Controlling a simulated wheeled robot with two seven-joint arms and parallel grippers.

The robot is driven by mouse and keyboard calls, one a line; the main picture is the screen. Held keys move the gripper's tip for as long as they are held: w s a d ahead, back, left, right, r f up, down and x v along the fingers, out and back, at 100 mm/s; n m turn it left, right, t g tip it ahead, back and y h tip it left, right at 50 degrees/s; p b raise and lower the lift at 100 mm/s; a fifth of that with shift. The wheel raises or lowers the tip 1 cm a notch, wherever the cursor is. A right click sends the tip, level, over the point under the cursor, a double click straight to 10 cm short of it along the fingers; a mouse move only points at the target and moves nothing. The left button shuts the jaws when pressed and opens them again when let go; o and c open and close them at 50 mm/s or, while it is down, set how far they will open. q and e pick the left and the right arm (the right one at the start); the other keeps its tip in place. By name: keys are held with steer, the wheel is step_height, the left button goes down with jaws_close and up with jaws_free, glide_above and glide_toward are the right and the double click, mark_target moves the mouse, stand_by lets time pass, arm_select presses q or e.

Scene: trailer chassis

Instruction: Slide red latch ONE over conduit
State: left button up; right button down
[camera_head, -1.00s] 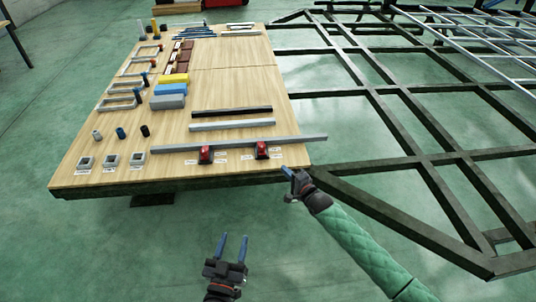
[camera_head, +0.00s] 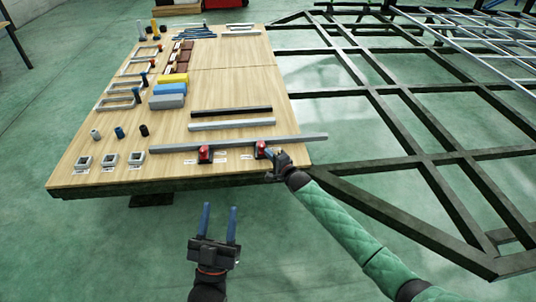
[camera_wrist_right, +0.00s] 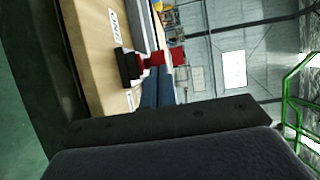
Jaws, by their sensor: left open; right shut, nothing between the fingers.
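Two red latches on dark bases stand at the table's near edge: a left one (camera_head: 205,153) and a right one (camera_head: 261,149). A long grey bar, which looks like the conduit (camera_head: 300,138), lies along that edge at the latches. My right gripper (camera_head: 271,154) is shut and empty, its blue fingertips right beside the right latch. In the right wrist view the shut fingers (camera_wrist_right: 157,72) end close to a red latch (camera_wrist_right: 139,57); contact cannot be told. My left gripper (camera_head: 220,208) is open and empty, in front of the table.
The wooden table (camera_head: 225,85) carries a black bar (camera_head: 232,112), a pale bar (camera_head: 232,125), coloured blocks (camera_head: 170,89) and several small sockets and frames at the left. The dark trailer chassis (camera_head: 400,160) adjoins the table on the right. The floor in front is clear.

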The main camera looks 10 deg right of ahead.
arm_select(q)
steer(key=shift+s+a+r+t, duration=0.1)
steer(key=shift+s+r+t, duration=0.1)
steer(key=shift+r, duration=0.3)
steer(key=shift+s+a+r+t, duration=0.1)
steer(key=shift+s+r+t, duration=0.1)
steer(key=shift+r, duration=0.3)
arm_select(e)
steer(key=shift+w+a, duration=0.25)
steer(key=shift+w, duration=0.25)
